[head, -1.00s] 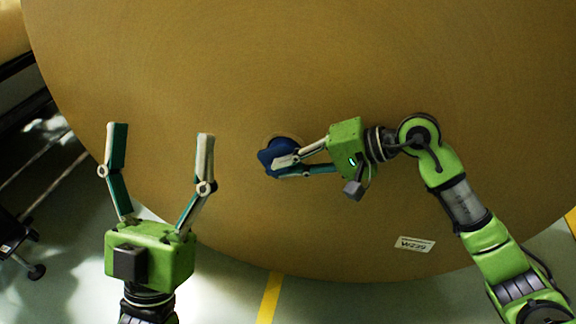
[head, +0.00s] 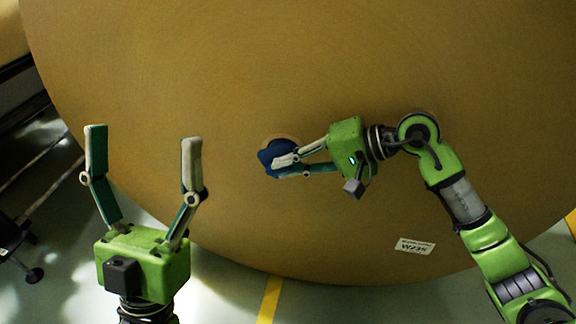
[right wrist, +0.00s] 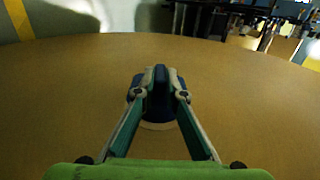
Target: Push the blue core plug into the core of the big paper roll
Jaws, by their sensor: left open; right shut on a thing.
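The big paper roll (head: 240,80) fills most of the head view with its brown round end face. The blue core plug (head: 268,157) is at the core opening (head: 290,140), whose pale rim shows just behind the plug. My right gripper (head: 283,168) is shut on the plug; the right wrist view also shows the plug (right wrist: 158,103) between its fingers, in front of the core rim (right wrist: 158,126). How deep the plug sits in the core cannot be told. My left gripper (head: 143,138) is open and empty, left of the plug, in front of the roll's lower left part.
A white label (head: 415,246) is on the roll's face at the lower right. A yellow floor line (head: 270,298) runs below the roll. A dark wheeled frame (head: 22,250) stands on the floor at the left edge.

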